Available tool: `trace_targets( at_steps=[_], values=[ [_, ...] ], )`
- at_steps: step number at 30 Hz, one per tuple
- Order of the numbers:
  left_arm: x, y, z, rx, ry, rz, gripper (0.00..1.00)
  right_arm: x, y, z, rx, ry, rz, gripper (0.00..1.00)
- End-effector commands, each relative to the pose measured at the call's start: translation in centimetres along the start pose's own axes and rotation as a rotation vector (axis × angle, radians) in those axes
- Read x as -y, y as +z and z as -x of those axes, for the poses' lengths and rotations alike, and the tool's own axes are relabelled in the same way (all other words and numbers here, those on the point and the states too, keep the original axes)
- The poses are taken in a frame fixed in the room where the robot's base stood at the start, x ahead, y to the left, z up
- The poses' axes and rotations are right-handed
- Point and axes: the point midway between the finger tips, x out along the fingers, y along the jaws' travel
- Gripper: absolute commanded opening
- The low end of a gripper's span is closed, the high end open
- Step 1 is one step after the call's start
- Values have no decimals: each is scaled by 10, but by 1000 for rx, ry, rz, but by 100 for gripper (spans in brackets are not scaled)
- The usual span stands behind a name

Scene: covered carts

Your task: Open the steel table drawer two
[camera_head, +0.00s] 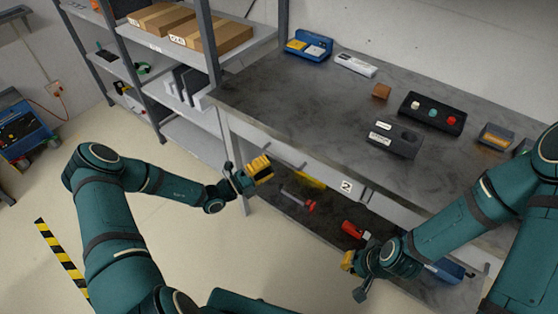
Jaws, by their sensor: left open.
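The steel table (300,100) has a row of drawer fronts under its dark top. The drawer front marked "2" (347,186) faces me and looks closed, flush with the table edge. A thin bar handle (285,157) shows on the front to the left of the label. My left gripper (262,169) has yellow fingertips and is open and empty. It is in front of the table's left end, left of the "2" label and apart from it. My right gripper (352,275) is low, below and in front of the drawer fronts; its finger gap is unclear.
On the top are a dark button box (432,112), a grey box (394,139), a small brown block (381,91) and a blue device (309,46). Tools lie on the lower shelf. A shelf rack (165,60) stands left. The floor at left is open.

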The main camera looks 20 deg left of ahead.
Motion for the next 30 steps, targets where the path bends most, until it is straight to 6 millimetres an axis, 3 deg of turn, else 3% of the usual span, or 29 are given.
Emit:
trace_targets(
  at_steps=[3, 9, 20, 21, 24, 30],
  values=[
    [0, -1, -20, -2, -1, -1, 41, -1, 0, -3, -2, 0, 0, 0],
    [0, 0, -40, -1, 0, 0, 41, -2, -1, -6, -3, 0, 0, 0],
    [0, 0, -44, 0, 1, 0, 41, -2, -1, -6, -3, 0, 0, 0],
    [0, 0, -44, 0, 1, 0, 37, -2, -1, -6, -3, 0, 0, 0],
    [0, 0, -44, 0, 1, 0, 2, -2, -1, -6, -3, 0, 0, 0],
    [0, 0, -44, 0, 1, -1, 0, -2, -1, -6, -3, 0, 0, 0]
  ],
)
